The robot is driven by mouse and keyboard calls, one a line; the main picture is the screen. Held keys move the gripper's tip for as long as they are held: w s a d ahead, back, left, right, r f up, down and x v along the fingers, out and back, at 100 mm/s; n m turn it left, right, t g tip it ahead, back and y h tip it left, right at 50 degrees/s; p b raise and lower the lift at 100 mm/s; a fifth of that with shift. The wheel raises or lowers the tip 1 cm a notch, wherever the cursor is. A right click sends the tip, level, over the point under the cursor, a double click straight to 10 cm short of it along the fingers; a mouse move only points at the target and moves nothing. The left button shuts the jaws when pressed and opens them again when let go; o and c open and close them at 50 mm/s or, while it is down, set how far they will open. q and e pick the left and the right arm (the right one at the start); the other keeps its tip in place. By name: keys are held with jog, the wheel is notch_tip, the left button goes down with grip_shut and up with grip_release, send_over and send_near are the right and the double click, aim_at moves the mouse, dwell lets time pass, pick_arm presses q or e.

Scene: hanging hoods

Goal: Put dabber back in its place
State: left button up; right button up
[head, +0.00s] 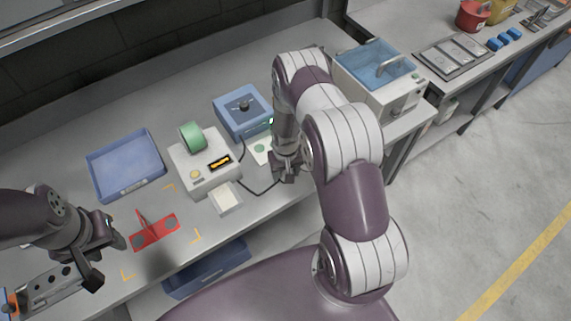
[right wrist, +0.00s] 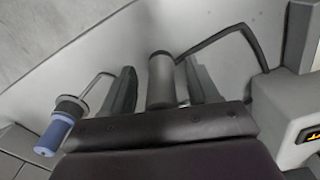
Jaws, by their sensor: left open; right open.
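In the right wrist view a grey cylinder with a dark rounded end (right wrist: 161,85) shows between the fingers of my right gripper (right wrist: 160,66). The fingers are open, with a gap on the cylinder's left side. A blue cylinder with a dark collar (right wrist: 58,128) is on a thin bent rod outside the left finger. I cannot tell for sure which of these is the dabber. In the head view my right gripper (head: 288,172) is low over the bench's front part, and its arm hides what it surrounds. My left gripper (head: 106,260) is open and empty at the left.
A white device with a green roll (head: 190,137) stands left of my right gripper. A blue box with a knob (head: 244,106) is behind it. A blue tray (head: 125,166) and a red bracket (head: 155,232) are farther left. A black cable (head: 262,192) runs near my right gripper.

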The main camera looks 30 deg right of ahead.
notch_tip(320, 180, up, 11)
jog(key=b, duration=0.3)
jog(key=shift+f, duration=0.2)
jog(key=s+a+r+n, duration=0.1)
jog(key=s+a+r, duration=0.3)
jog(key=s+r, duration=0.2)
jog(key=s+a+r+n+t, duration=0.1)
jog(key=s+a+r, duration=0.3)
jog(key=s+r, duration=0.3)
jog(key=shift+s+r, duration=0.25)
jog(key=shift+r, duration=0.7)
jog(key=shift+w, duration=0.15)
